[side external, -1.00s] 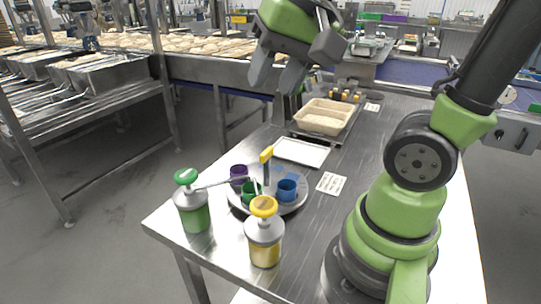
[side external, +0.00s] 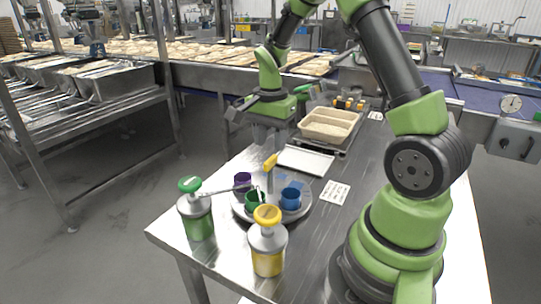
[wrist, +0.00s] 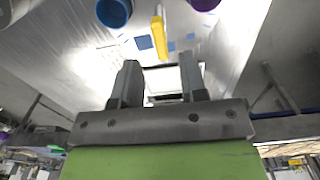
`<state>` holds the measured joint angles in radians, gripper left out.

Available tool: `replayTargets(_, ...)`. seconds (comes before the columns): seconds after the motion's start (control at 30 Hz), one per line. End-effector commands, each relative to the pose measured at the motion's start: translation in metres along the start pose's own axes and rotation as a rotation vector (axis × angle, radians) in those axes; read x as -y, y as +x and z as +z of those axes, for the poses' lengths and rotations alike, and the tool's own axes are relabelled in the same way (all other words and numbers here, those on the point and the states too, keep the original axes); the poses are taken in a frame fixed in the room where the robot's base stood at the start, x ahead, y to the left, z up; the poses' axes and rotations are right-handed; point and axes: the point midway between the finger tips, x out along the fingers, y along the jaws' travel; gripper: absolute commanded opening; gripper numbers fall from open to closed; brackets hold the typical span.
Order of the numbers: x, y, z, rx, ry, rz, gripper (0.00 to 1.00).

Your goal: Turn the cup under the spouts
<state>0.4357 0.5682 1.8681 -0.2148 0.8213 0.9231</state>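A round grey turntable (side external: 238,210) carries a purple cup (side external: 242,180), a green cup (side external: 253,201) and a blue cup (side external: 291,199). A post with a yellow handle (side external: 271,161) stands up from it. A green-capped pump bottle (side external: 197,219) and a yellow-capped pump bottle (side external: 267,257) stand at its near side. The green bottle's spout reaches over the turntable near the green cup. My gripper (side external: 268,146) is above and behind the handle, pointing down. In the wrist view its fingers (wrist: 158,82) are apart and empty; the yellow handle (wrist: 157,36), blue cup (wrist: 114,12) and purple cup (wrist: 203,3) show beyond.
A white tray (side external: 306,160) lies behind the turntable. A printed card (side external: 335,191) lies right of the turntable. The steel table (side external: 325,228) is bare at the front right.

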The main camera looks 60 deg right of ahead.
Motion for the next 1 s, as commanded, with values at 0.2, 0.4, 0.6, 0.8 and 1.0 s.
replayTargets(0.2, 0.000, 0.035, 0.001, 0.002, -0.002, 0.003, 0.39)
replayTargets(0.4, 0.000, 0.045, 0.000, 0.001, -0.002, 0.000, 0.39)
replayTargets(0.6, 0.000, 0.045, 0.000, 0.000, -0.002, -0.001, 0.39)
replayTargets(0.8, 0.000, 0.045, 0.000, 0.000, -0.002, -0.001, 0.00)
replayTargets(1.0, 0.000, 0.045, 0.000, 0.000, -0.002, -0.001, 0.00)
